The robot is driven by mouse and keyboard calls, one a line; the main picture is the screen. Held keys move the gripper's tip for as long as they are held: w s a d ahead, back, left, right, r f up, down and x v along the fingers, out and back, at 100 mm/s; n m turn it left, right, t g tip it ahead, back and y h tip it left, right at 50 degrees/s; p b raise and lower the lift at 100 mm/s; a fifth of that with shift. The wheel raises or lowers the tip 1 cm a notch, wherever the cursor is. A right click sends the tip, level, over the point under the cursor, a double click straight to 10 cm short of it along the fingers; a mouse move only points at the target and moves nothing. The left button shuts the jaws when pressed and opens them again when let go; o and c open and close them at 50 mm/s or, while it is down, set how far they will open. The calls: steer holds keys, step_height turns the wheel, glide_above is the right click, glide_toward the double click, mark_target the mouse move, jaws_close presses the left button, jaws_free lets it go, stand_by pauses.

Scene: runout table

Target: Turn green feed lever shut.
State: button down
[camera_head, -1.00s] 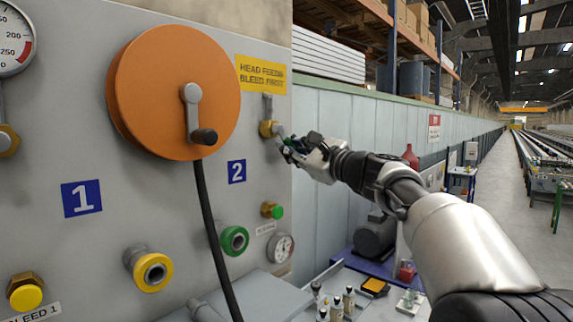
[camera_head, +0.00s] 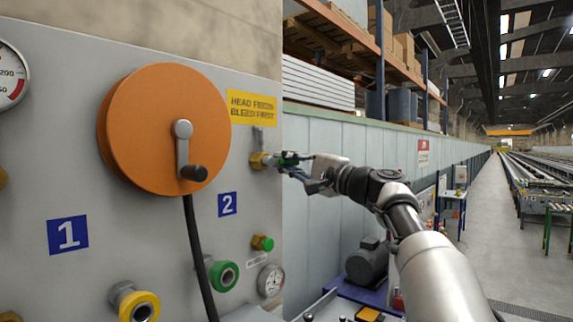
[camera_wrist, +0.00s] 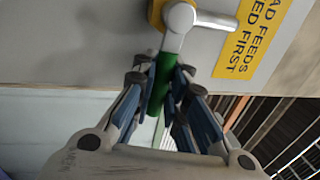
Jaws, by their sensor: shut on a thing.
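The green feed lever (camera_head: 287,158) sticks out to the right from its brass valve (camera_head: 258,161), roughly level and about crosswise to the grey pipe (camera_head: 258,140) rising above. In the wrist view, the lever's green grip (camera_wrist: 158,88) hangs from a grey metal hub (camera_wrist: 181,16) and lies between my two fingers. My gripper (camera_head: 292,164) is shut on the green grip; in the wrist view my gripper (camera_wrist: 161,84) has one finger on each side of it. The fingers hide part of the grip.
An orange hose reel (camera_head: 150,120) with a crank stands out from the panel left of the valve. A yellow label (camera_head: 252,107) is above it. A green knob (camera_head: 263,243) and a gauge (camera_head: 271,280) sit below.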

steer(key=shift+r+n, duration=0.1)
steer(key=shift+n, duration=0.4)
steer(key=c, duration=1.6)
jaws_free()
steer(key=shift+r, duration=0.1)
steer(key=shift+s+d, duration=0.1)
steer(key=v, duration=1.1)
steer(key=shift+s+d, duration=0.1)
steer(key=shift+d, duration=0.3)
